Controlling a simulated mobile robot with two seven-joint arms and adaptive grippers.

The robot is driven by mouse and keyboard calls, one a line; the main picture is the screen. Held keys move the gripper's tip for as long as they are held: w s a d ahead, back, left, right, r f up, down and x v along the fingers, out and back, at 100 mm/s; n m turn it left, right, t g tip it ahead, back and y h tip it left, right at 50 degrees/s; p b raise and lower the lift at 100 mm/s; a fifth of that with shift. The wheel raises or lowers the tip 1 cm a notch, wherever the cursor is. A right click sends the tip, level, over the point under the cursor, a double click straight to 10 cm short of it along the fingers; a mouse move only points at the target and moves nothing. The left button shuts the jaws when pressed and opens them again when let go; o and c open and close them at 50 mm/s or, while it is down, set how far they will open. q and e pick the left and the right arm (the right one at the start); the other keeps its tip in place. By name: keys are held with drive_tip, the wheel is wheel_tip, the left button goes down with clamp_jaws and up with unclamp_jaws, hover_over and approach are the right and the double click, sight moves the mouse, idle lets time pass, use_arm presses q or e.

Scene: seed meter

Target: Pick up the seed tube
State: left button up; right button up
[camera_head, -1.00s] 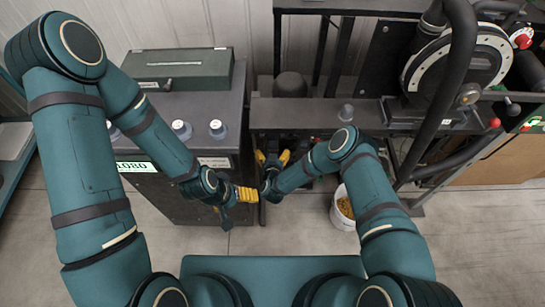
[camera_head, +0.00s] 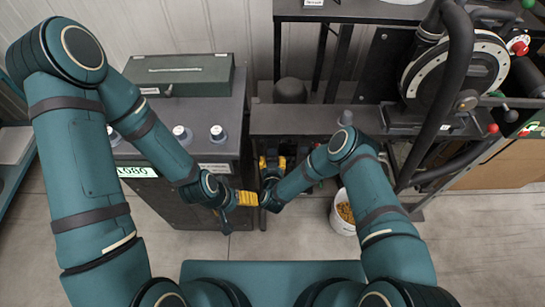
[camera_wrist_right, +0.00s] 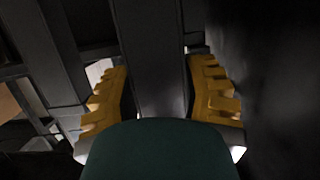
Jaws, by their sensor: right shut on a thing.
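My right gripper (camera_head: 271,162) is at the front of the dark machine frame, its yellow fingers pointing away. In the right wrist view the fingers (camera_wrist_right: 160,95) are closed on both sides of a dark, straight upright piece, the seed tube (camera_wrist_right: 158,60). Its ends are not seen there, and in the head view it is hardly told apart from the dark frame. My left gripper (camera_head: 247,198) is just left of the right wrist, its yellow fingers seen from the side; whether they are open is unclear.
A dark cabinet (camera_head: 215,168) with white-topped containers (camera_head: 218,133), a green box (camera_head: 185,75) and a readout stands at left. The metering disc (camera_head: 408,82) is at upper right.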

drive_tip(key=s+p, duration=0.2)
drive_tip(key=s, duration=1.4)
drive_tip(key=shift+r, duration=0.2)
drive_tip(key=s, duration=1.1)
drive_tip(key=shift+p, duration=0.4)
idle(0.9)
drive_tip(key=shift+s, duration=0.15)
